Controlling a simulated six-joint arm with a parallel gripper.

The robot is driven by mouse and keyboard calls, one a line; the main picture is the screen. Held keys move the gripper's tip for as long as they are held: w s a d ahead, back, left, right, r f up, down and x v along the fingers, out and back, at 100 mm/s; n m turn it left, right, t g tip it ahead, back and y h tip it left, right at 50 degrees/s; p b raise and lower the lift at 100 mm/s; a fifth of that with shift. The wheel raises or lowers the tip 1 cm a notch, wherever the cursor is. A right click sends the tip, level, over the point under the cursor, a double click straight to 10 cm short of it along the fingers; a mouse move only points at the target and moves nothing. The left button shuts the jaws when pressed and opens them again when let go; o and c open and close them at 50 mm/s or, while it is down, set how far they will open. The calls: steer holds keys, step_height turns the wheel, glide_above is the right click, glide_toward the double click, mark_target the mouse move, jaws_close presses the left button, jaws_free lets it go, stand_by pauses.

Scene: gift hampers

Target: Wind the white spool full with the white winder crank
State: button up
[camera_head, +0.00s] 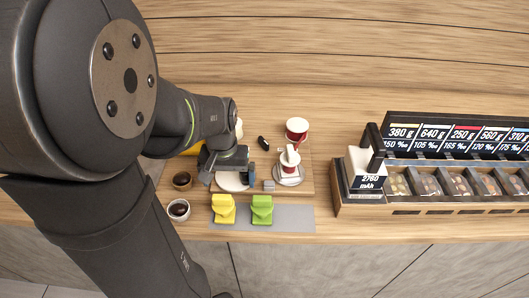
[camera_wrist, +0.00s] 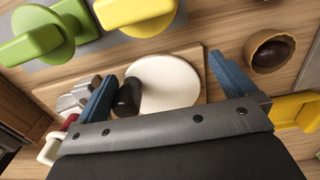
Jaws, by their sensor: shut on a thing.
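My gripper (camera_head: 229,176) reaches down over a flat white disc (camera_head: 232,184) on the wooden board. In the wrist view, my gripper's blue fingers (camera_wrist: 162,68) stand one on each side of the white disc (camera_wrist: 172,85). A short black knob (camera_wrist: 128,97) stands at the disc's edge, beside the left finger. The disc and knob look like the white winder crank. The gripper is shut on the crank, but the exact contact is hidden. I cannot make out the white spool or how full it is.
Yellow (camera_head: 223,208) and green (camera_head: 262,209) pieces sit on a grey mat (camera_head: 292,218) in front. A compartment rack (camera_head: 420,209) stands far right.

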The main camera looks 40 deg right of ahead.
steer(key=shift+w+r, duration=0.15)
steer(key=shift+w, duration=0.45)
steer(key=r, duration=0.4)
steer(key=shift+w, duration=0.2)
steer(key=c, duration=0.4)
steer(key=shift+s+r, duration=0.15)
steer(key=shift+r, duration=1.05)
steer(key=shift+s+r, duration=0.15)
steer(key=shift+r, duration=1)
steer(key=shift+c, duration=0.2)
steer(key=shift+r, duration=0.1)
step_height(320, 180, up, 17)
steer(key=shift+r, duration=0.15)
step_height(320, 180, down, 19)
steer(key=shift+r, duration=0.15)
